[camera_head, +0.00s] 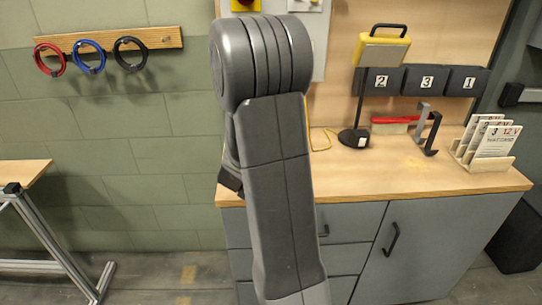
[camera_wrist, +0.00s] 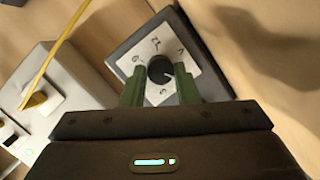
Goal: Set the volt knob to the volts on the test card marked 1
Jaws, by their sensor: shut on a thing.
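In the wrist view the volt knob (camera_wrist: 160,70) is a round black knob with a light pointer mark. It sits on a white dial plate (camera_wrist: 151,46) on a dark grey box (camera_wrist: 122,50). My gripper (camera_wrist: 158,76) has its green fingers on either side of the knob and is shut on it. The dial figures are small and tilted, and I cannot read the setting surely. In the head view the test cards (camera_head: 493,138) stand in a rack at the right. The front card reads 3 and 12 V. Card 1's volts are hidden or unreadable. My arm hides the knob there.
A grey box (camera_wrist: 72,88) with a yellow cable (camera_wrist: 52,55) stands left of the dial box. Bins marked 2, 3 and 1 (camera_head: 468,81) hang behind.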

